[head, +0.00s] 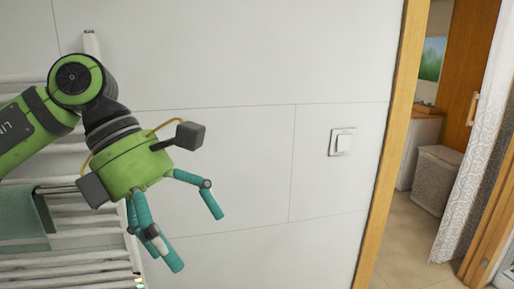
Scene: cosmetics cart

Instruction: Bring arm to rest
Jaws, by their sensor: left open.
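My left arm, green with black joints, comes in from the left in the head view. My left gripper (188,240) has teal fingers that point down and to the right. The fingers are spread apart, with nothing between them. The gripper hangs in front of the white tiled wall. My right gripper is not in the picture.
A white towel rail (92,262) with a green towel (22,215) is on the wall at the left, behind my arm. A light switch (342,142) is on the wall. At the right, a wooden door frame (388,150) opens onto a room with a wicker basket (436,180) and a white curtain (478,150).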

